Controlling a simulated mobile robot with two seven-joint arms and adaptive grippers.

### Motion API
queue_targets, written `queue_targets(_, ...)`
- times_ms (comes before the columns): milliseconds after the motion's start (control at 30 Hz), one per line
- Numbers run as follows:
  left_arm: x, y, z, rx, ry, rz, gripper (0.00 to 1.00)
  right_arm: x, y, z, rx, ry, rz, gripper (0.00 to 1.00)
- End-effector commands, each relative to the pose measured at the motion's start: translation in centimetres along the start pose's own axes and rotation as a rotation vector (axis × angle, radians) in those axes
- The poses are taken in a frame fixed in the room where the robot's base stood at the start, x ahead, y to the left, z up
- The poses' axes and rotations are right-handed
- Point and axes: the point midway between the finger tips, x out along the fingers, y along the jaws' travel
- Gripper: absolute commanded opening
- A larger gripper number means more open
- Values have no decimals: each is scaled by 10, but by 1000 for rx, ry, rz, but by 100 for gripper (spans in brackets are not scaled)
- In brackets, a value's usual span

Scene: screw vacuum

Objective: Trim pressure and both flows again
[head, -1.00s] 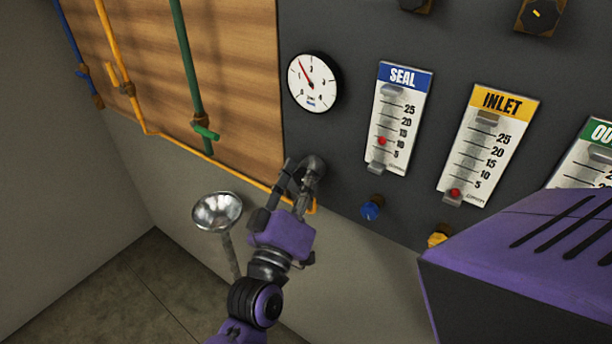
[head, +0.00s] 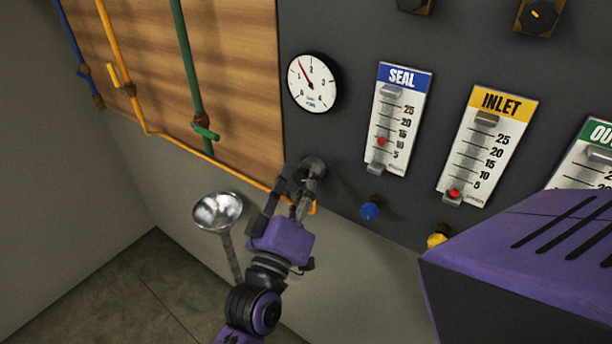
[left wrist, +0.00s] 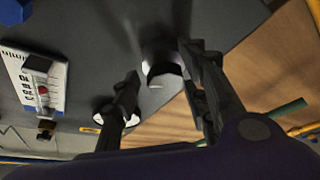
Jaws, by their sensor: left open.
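The pressure gauge (head: 313,82) has its red needle pointing up-left, between 1 and 2. Below it is a dark round knob (head: 314,166), which also shows in the left wrist view (left wrist: 161,72). My left gripper (head: 297,183) is open, with its fingers on either side of this knob; I cannot tell whether they touch it. The SEAL flow meter (head: 399,118) has its red float at about 10, above a blue knob (head: 370,210). The INLET meter (head: 489,147) has its red float near the bottom, below 5, above a yellow knob (head: 437,240). My right gripper is out of view.
A green-topped meter (head: 588,160) is partly cut off at the right. Two dark square fittings sit at the panel's top. Blue, yellow and green pipes (head: 190,75) run down the wooden board at left. A metal funnel (head: 217,211) stands left of my gripper.

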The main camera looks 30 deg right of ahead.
Motion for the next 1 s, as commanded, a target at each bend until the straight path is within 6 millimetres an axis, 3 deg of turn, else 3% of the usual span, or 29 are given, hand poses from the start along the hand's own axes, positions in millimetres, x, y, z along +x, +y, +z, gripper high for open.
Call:
queue_targets(300,-67,0,2,-1,-4,-2,41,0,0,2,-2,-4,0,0)
queue_targets(500,-98,0,2,0,-4,-1,41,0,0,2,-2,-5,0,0)
queue_targets(700,-109,2,1,-1,-2,2,41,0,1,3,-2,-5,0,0)
queue_targets(1000,-109,2,1,-1,-2,2,41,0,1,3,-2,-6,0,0)
